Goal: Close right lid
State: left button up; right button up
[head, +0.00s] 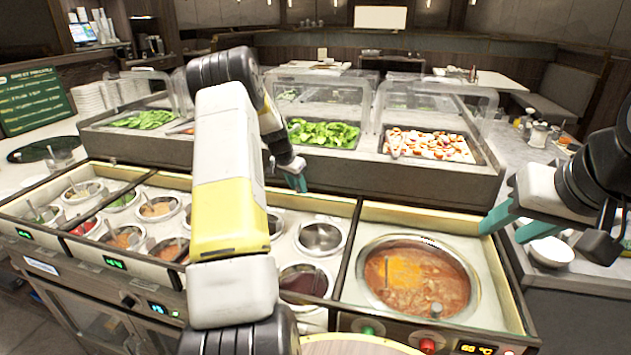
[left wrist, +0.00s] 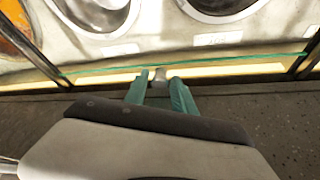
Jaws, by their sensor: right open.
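The right well (head: 415,278) is uncovered and holds orange-red soup. In the left wrist view a thin green edge (left wrist: 235,66), which looks like a clear lid's edge, runs along the counter, with a small grey knob (left wrist: 158,74) on it. My left gripper (head: 297,182) is at the back of the wells; in the left wrist view its teal fingertips (left wrist: 158,84) are on either side of the knob. Whether they touch it is unclear. My right gripper (head: 505,230) is open at the right well's right edge. The clear lid is hard to make out in the head view.
Smaller sauce wells (head: 320,237) fill the counter to the left. Behind stand clear-covered bins of greens (head: 322,133) and chopped food (head: 428,144). A white bowl (head: 551,252) is at the right. Buttons and displays (head: 478,349) line the front edge.

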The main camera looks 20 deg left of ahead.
pick_arm(q)
grip_shut()
dwell(1.4)
